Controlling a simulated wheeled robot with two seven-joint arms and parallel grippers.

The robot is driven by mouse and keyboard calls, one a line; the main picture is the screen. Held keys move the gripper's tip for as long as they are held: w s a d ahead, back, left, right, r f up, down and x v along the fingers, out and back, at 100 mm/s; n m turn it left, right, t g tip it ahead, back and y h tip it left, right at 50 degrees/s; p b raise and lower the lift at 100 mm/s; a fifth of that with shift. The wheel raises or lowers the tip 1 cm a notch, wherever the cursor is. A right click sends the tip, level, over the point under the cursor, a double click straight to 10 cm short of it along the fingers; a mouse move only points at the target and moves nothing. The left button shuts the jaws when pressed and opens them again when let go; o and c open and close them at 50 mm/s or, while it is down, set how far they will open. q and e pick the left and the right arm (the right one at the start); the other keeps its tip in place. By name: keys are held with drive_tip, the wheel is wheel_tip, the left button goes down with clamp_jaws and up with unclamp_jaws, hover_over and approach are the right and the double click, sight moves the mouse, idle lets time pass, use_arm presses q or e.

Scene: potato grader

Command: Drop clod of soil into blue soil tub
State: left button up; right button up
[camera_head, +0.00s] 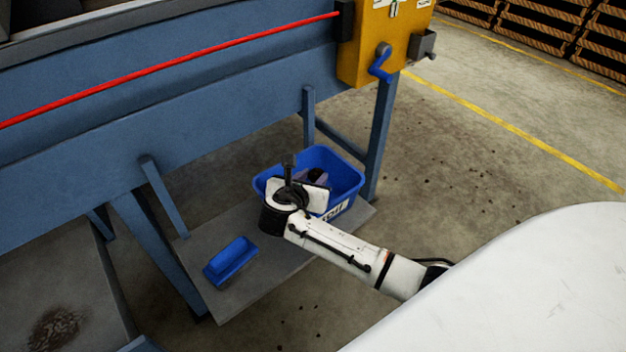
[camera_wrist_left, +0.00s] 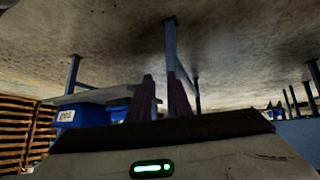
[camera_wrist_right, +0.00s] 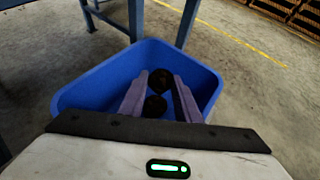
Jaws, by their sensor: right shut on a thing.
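The blue soil tub (camera_head: 347,185) stands on a low grey board under the machine. It fills the middle of the right wrist view (camera_wrist_right: 95,95). My right gripper (camera_wrist_right: 161,78) is over the tub's opening, its purple fingers pointing down into it. It is shut on a dark, round clod of soil (camera_wrist_right: 161,82) at its fingertips. A second dark lump (camera_wrist_right: 155,106) shows between the fingers and seems to lie in the tub. In the head view my right wrist (camera_head: 290,195) hides part of the tub. My left gripper (camera_wrist_left: 162,76) is open and empty, away from the tub.
A small blue tray (camera_head: 230,262) lies on the board (camera_head: 255,285) left of the tub. Blue machine legs (camera_head: 380,140) stand close behind and beside the tub. A yellow control box (camera_head: 375,40) with a blue crank hangs above. Floor to the right is open.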

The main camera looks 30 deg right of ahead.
drive_tip(key=shift+f, duration=0.25)
drive_tip(key=shift+r, duration=0.1)
use_arm(q)
drive_tip(key=shift+a, duration=0.15)
use_arm(e)
drive_tip(key=o, duration=1.1)
use_arm(q)
drive_tip(key=r+p, duration=0.1)
drive_tip(key=p, duration=0.2)
drive_tip(key=shift+r, duration=0.4)
use_arm(e)
drive_tip(key=v, duration=1)
drive_tip(key=shift+s+a, duration=0.1)
drive_tip(key=shift+s, duration=0.05)
